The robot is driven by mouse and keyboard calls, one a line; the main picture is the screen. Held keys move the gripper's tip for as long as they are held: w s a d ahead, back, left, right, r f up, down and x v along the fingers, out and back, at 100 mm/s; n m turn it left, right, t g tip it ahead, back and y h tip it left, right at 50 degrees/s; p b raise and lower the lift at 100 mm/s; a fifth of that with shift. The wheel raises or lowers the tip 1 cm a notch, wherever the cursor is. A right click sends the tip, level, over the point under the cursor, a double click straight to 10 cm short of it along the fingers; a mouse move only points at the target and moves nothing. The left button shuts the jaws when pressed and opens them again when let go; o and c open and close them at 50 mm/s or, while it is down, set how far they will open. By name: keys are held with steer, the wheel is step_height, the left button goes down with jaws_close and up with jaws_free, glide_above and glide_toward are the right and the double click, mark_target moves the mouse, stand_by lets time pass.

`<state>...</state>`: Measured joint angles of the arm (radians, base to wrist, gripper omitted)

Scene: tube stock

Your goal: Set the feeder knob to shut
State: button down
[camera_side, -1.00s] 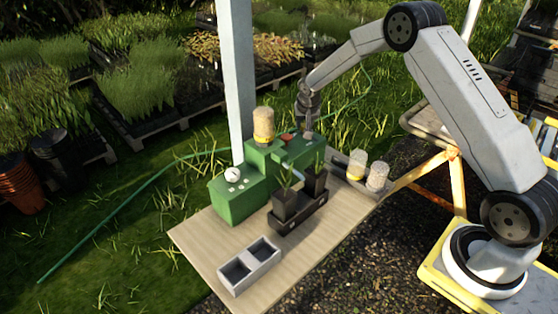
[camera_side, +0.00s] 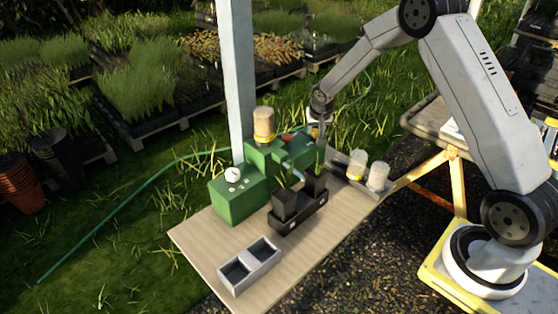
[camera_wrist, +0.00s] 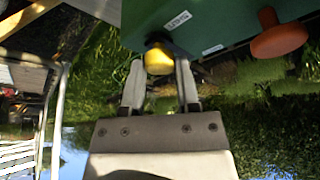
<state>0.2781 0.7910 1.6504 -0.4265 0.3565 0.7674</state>
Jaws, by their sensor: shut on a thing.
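The feeder is a green machine (camera_side: 236,200) on the table, with a tan-filled jar (camera_side: 264,123) on top. In the wrist view, a yellow knob (camera_wrist: 158,60) sits on the green housing (camera_wrist: 215,20), between my fingers. My gripper (camera_wrist: 160,78) is shut on this knob. In the side view my gripper (camera_side: 316,128) is at the right end of the machine, where the knob is mostly hidden. A small white label (camera_wrist: 178,20) is beside the knob, but I cannot read it or tell the knob's setting.
An orange-red button (camera_wrist: 279,35) stands out from the housing, right of the knob in the wrist view. Dark pots (camera_side: 285,203) stand in a black holder before the machine. A grey two-part tray (camera_side: 250,268) is at the front. Two jars (camera_side: 357,165) stand at the right.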

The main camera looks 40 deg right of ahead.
steer(key=shift+s+f, duration=0.1)
steer(key=shift+s, duration=0.15)
steer(key=shift+c, duration=1.7)
jaws_free()
steer(key=shift+r, duration=0.2)
steer(key=shift+s+a+r, duration=0.1)
steer(key=shift+a+r, duration=0.05)
steer(key=shift+r, duration=0.3)
steer(key=v, duration=0.6)
steer(key=shift+r, duration=0.3)
steer(key=shift+s, duration=0.15)
steer(key=shift+a, duration=0.15)
